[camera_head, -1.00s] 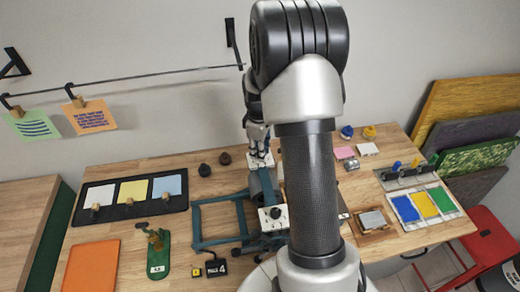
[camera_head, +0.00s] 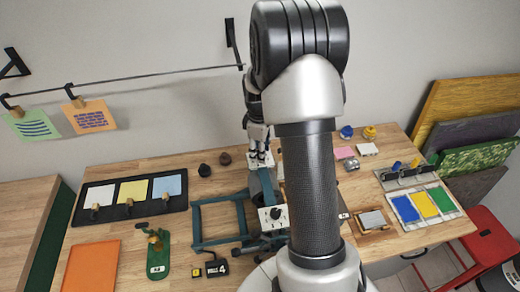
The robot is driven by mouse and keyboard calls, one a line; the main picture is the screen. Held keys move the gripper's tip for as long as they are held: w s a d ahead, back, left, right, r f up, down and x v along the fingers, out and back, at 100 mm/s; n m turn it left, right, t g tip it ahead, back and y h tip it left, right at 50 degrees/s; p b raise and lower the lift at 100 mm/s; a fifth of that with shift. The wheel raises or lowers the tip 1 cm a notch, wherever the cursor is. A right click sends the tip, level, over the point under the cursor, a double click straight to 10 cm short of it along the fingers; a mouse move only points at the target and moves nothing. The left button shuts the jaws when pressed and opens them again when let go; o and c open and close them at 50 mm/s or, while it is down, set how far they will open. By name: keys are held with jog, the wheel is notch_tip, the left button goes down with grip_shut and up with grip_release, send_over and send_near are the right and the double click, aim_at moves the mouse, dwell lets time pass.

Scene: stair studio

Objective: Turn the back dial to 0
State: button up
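A teal-framed device stands in the middle of the table, with its frame (camera_head: 222,201) reaching to the left. Its front dial is a black knob (camera_head: 276,213) on a white plate facing the front. At its far end another white plate (camera_head: 268,164) shows under my gripper (camera_head: 260,158). The back dial itself is hidden by the fingers, so its setting cannot be read. My gripper points down at that plate, with its fingertips at or just above it. The fingers are too small to tell whether they are closed on the knob.
My arm hides the table right of the device. A small black box (camera_head: 216,267) sits in front. A wall rail (camera_head: 150,75) runs behind.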

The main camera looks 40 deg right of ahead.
jog(key=shift+o, duration=0.5)
notch_tip(320, 180, up, 12)
jog(key=shift+s+a, duration=0.15)
jog(key=shift+a, duration=0.05)
dwell(0.6)
